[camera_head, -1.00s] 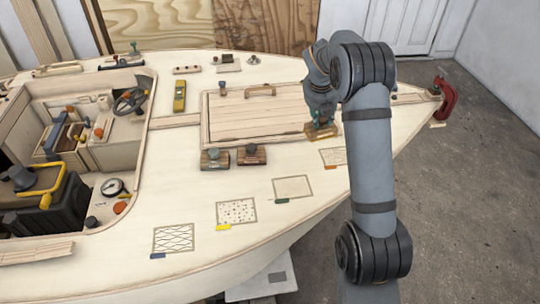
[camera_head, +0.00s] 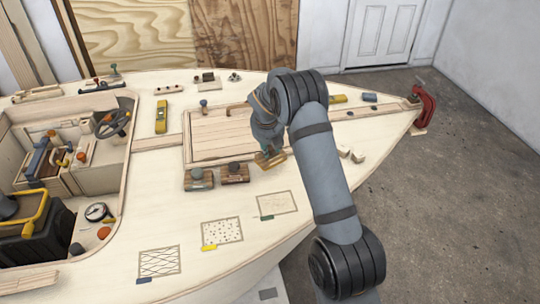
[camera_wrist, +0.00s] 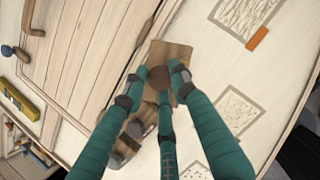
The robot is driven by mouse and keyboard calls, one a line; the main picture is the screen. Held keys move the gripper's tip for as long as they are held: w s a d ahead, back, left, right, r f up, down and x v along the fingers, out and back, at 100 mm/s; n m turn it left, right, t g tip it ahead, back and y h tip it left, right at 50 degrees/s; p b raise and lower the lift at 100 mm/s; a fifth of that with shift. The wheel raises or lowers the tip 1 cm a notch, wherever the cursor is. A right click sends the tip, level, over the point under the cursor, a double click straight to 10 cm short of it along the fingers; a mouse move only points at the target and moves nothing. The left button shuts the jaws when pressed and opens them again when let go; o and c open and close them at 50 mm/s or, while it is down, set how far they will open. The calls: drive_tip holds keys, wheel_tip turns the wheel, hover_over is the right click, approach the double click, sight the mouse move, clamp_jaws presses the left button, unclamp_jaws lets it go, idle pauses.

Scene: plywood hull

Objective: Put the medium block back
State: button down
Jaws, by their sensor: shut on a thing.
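My gripper (camera_wrist: 161,82) is shut on the brown knob (camera_wrist: 158,79) of a wooden block (camera_wrist: 172,52). In the head view the held block (camera_head: 271,159) is at the near right corner of the hatch, tilted in the picture. I cannot tell whether it touches the deck. Two other wooden blocks stand side by side to its left: one with a dark knob (camera_head: 235,173) and one with a grey knob (camera_head: 199,180). In the wrist view they are partly hidden behind my fingers.
Outlined patches with coloured tabs lie along the near deck edge: crosshatched (camera_head: 158,261), dotted (camera_head: 222,231) and green-tabbed (camera_head: 277,203). An orange tab (camera_wrist: 257,38) shows in the wrist view. The raised hatch (camera_head: 222,138) is behind the blocks. A red clamp (camera_head: 425,107) is at the bow.

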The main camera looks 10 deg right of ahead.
sight(270, 155)
wheel_tip(270, 155, down, 4)
drive_tip(key=shift+w+f, duration=0.1)
idle(0.4)
drive_tip(key=c, duration=1.4)
unclamp_jaws()
drive_tip(key=v, duration=1.2)
